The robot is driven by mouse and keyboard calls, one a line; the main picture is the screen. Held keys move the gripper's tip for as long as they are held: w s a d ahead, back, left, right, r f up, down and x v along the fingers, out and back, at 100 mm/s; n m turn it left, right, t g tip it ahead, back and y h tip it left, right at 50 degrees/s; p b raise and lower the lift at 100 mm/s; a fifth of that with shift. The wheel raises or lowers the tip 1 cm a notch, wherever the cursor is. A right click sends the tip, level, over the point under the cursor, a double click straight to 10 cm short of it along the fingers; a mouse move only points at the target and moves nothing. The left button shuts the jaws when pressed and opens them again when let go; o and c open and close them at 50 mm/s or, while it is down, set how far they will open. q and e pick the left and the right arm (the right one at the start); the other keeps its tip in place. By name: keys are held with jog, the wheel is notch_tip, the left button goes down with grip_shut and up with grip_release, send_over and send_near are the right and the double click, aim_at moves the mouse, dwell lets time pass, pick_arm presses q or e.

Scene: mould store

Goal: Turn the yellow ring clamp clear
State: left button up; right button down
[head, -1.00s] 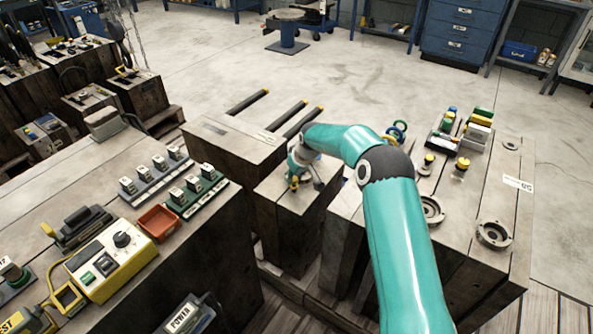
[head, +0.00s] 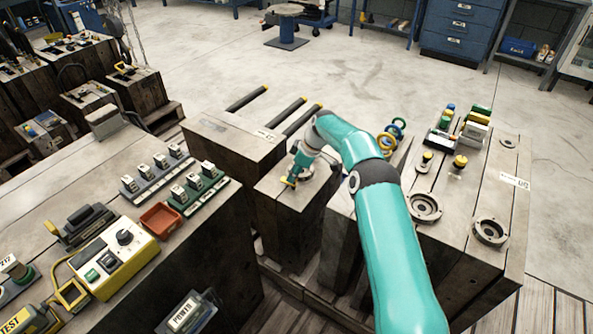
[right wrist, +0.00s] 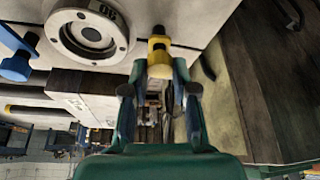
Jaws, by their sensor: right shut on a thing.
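The yellow ring clamp (right wrist: 160,45) sits between the fingertips of my right gripper (right wrist: 158,85) in the right wrist view. The gripper is shut on it. A round grey metal ring (right wrist: 90,38) with a numbered tag lies beside the clamp, and a blue clamp (right wrist: 15,65) is on its other side. The gripper and wrist hide part of the block top there. My left gripper is not in view.
A block with grey flanges (head: 424,207), yellow-topped knobs (head: 460,162) and coloured rings (head: 387,143) stands right of the gripper. Black bars (head: 290,113) stick out behind it. A bench with a yellow control box (head: 113,258) and red tray (head: 161,222) is at left.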

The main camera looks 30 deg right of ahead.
jog(key=shift+s+d, duration=0.1)
jog(key=shift+d, duration=0.3)
jog(key=c, duration=0.9)
grip_release()
jog(key=shift+a, duration=0.15)
jog(key=v, duration=1.2)
jog(key=shift+a, duration=0.1)
